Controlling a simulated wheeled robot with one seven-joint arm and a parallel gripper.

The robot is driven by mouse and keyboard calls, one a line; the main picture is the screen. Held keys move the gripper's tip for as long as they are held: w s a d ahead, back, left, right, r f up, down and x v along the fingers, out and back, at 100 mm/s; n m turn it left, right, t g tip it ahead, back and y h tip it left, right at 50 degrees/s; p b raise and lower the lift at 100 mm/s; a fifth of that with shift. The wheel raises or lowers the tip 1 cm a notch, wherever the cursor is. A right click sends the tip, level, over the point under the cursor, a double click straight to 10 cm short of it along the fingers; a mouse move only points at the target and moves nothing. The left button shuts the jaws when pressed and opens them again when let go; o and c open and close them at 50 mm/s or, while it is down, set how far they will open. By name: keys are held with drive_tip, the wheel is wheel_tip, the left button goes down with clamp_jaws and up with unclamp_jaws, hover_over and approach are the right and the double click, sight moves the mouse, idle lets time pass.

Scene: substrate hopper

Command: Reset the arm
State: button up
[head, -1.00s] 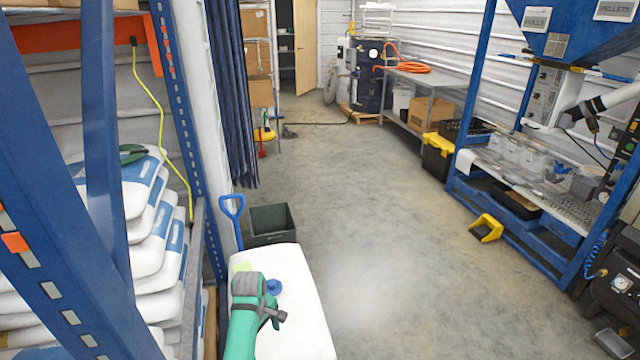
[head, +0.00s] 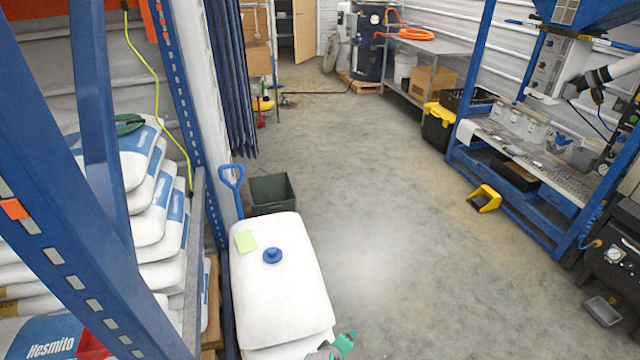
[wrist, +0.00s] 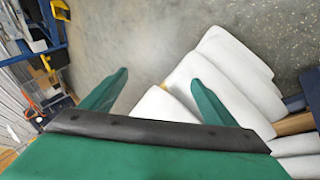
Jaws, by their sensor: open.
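My gripper (wrist: 160,79) is open in the wrist view. Its two green fingers stand wide apart, with nothing between them but the view of the floor and white bags beyond. In the head view only a small green and grey part of my gripper (head: 338,346) shows at the bottom edge, by the near right corner of a stack of white bags (head: 285,295). The rest of my arm is out of that view. The bag stack also shows in the wrist view (wrist: 205,85), beyond the fingers.
A blue round knob-like piece (head: 272,255) and a yellow-green note (head: 246,242) lie on the top bag. A blue rack upright (head: 95,255) stands close at left. A dark green bin (head: 271,192) is behind the stack. The middle floor is clear; a yellow item (head: 485,198) lies at right.

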drive_tip(key=s+d+r+m+t+y, duration=0.1)
drive_tip(key=s+r+t, duration=0.1)
drive_tip(key=s, duration=0.8)
drive_tip(key=s+r+m+t+y, duration=0.1)
drive_tip(key=s+r+t, duration=0.1)
drive_tip(key=s, duration=0.8)
drive_tip(key=s+a+r+m+t, duration=0.2)
drive_tip(key=s+a+r+m, duration=0.1)
drive_tip(key=s+r, duration=0.5)
drive_tip(key=s+a+r+m+t+y, duration=0.1)
drive_tip(key=s+a+r+m+t, duration=0.1)
drive_tip(key=s+r, duration=0.7)
wheel_tip(320, 180, up, 3)
drive_tip(key=shift+a+r+m+t, duration=0.1)
drive_tip(key=shift+a+m+t, duration=0.2)
drive_tip(key=shift+a+m, duration=0.65)
